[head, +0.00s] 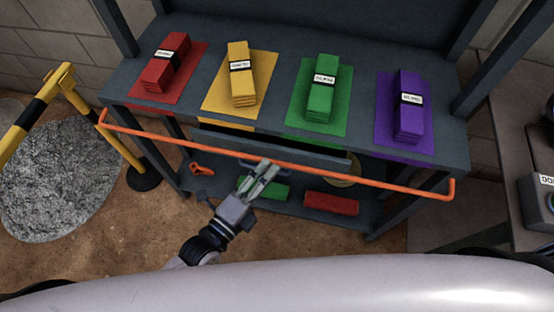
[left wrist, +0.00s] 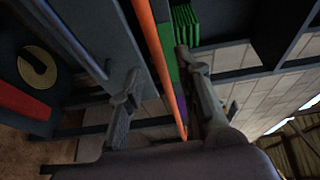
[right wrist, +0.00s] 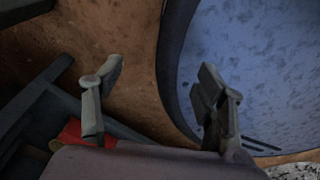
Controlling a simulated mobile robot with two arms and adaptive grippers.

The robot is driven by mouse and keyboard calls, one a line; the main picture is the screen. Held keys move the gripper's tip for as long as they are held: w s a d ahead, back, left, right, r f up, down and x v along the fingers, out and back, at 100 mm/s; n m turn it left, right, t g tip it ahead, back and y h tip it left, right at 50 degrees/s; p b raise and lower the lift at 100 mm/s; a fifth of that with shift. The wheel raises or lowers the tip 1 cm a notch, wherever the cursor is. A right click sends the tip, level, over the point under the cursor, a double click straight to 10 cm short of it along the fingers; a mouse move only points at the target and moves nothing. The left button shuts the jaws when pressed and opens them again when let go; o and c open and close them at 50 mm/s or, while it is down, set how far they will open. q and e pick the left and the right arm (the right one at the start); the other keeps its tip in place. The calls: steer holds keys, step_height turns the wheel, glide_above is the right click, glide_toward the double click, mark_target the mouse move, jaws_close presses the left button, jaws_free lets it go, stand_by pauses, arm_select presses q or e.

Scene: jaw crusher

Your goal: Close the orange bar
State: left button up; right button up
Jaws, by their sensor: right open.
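The orange bar (head: 345,172) is long and thin, with bent ends. In the head view it runs across the front of the dark shelf unit (head: 437,158), sloping down to the right. My left gripper (head: 264,174) is at about the middle of the bar. In the left wrist view the bar (left wrist: 158,50) passes between the two parted fingers of my left gripper (left wrist: 165,100); I cannot tell whether either finger touches it. My right gripper (right wrist: 157,95) shows only in the right wrist view, with its fingers apart and nothing between them.
On the shelf top lie red (head: 166,66), yellow (head: 239,75), green (head: 322,88) and purple (head: 408,105) stacks on matching mats. A drawer (head: 300,147) and a lower shelf with a red block (head: 331,204) are behind the bar. A yellow-black barrier (head: 36,108) stands left.

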mark_target(277, 161)
arm_select(q)
steer(key=shift+x, duration=2.25)
jaws_close()
